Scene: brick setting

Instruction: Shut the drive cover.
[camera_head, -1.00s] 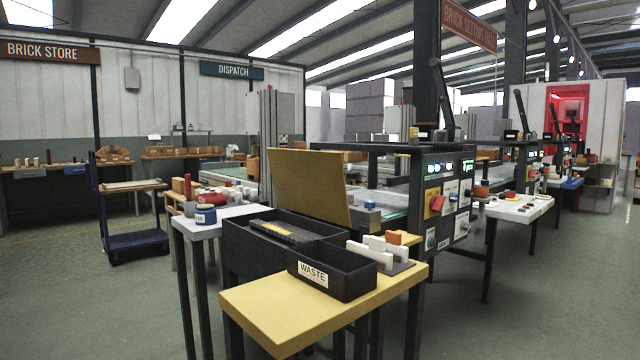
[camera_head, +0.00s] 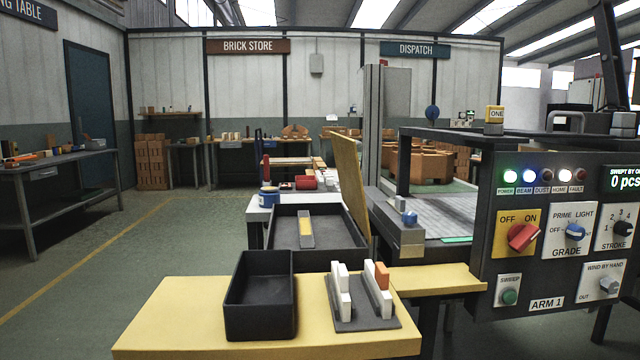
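A tall yellow panel (camera_head: 351,186), which looks like the drive cover, stands open and nearly upright, seen almost edge-on. It rises along the right side of a black open-topped box (camera_head: 345,251). Inside the box lies a dark strip with a yellow middle (camera_head: 306,232). The hinge is not clearly visible. My gripper is not in view.
A yellow-topped table (camera_head: 180,315) in front holds a black bin (camera_head: 259,318) and a grey rack (camera_head: 364,318) with white and orange pieces. A control panel (camera_head: 560,240) with knobs stands at the right. Open floor (camera_head: 100,270) lies to the left.

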